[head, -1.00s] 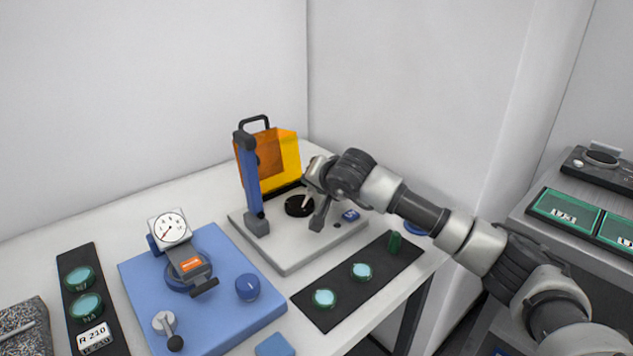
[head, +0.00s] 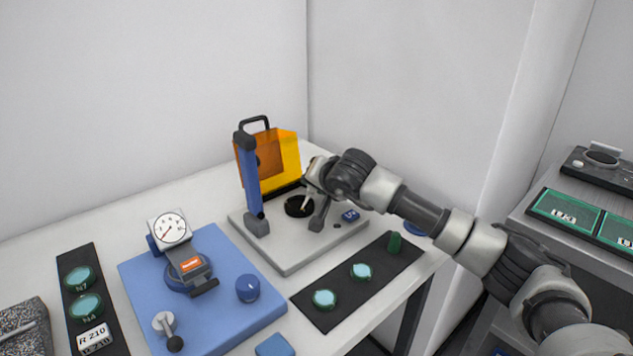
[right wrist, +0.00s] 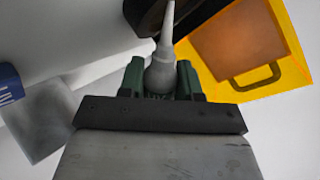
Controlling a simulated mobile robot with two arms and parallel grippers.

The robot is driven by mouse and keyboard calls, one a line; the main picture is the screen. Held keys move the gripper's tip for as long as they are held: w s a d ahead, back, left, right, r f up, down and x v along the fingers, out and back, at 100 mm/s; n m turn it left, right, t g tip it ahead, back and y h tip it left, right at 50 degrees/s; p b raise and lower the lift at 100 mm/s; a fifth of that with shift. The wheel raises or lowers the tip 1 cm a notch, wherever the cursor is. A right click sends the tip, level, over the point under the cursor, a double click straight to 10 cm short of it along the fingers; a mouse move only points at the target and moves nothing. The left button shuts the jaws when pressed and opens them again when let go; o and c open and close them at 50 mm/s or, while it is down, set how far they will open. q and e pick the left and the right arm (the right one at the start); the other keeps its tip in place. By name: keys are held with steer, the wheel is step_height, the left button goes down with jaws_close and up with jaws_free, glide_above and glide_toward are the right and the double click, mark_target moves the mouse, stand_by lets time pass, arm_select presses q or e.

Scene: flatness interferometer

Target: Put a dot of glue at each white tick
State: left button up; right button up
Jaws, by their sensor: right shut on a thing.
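My right gripper (head: 313,207) reaches in from the right over the grey plate (head: 287,266) of a fixture. In the right wrist view its green-padded fingers (right wrist: 162,82) are shut on a pale glue bottle with a tapered nozzle (right wrist: 166,40). The nozzle points at a round black disc (head: 297,208) on the plate; it also shows at the top of the right wrist view (right wrist: 150,14). I cannot tell whether the tip touches the disc. No white ticks can be made out. My left gripper is not in view.
An orange shield (head: 283,160) and a blue post (head: 252,185) stand on the plate beside the disc. A blue dial-gauge base (head: 240,318) is at left front. Black mats (head: 335,289) with green-rimmed lenses (head: 324,299) lie nearby. A side cabinet stands at right.

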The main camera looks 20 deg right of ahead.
steer(key=shift+r+p, duration=0.75)
steer(key=shift+r, duration=1)
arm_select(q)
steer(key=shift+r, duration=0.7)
arm_select(e)
steer(key=w+a+n+b, duration=0.1)
steer(key=n, duration=0.1)
steer(key=n+h+b, duration=0.1)
steer(key=n, duration=0.1)
steer(key=w+a+n+t+h+b, duration=0.1)
steer(key=n+b, duration=0.1)
steer(key=shift+w+a, duration=0.3)
steer(key=shift+a, duration=0.05)
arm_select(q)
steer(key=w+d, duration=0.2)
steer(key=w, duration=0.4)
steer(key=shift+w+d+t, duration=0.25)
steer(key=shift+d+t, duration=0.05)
arm_select(e)
steer(key=shift+f, duration=0.25)
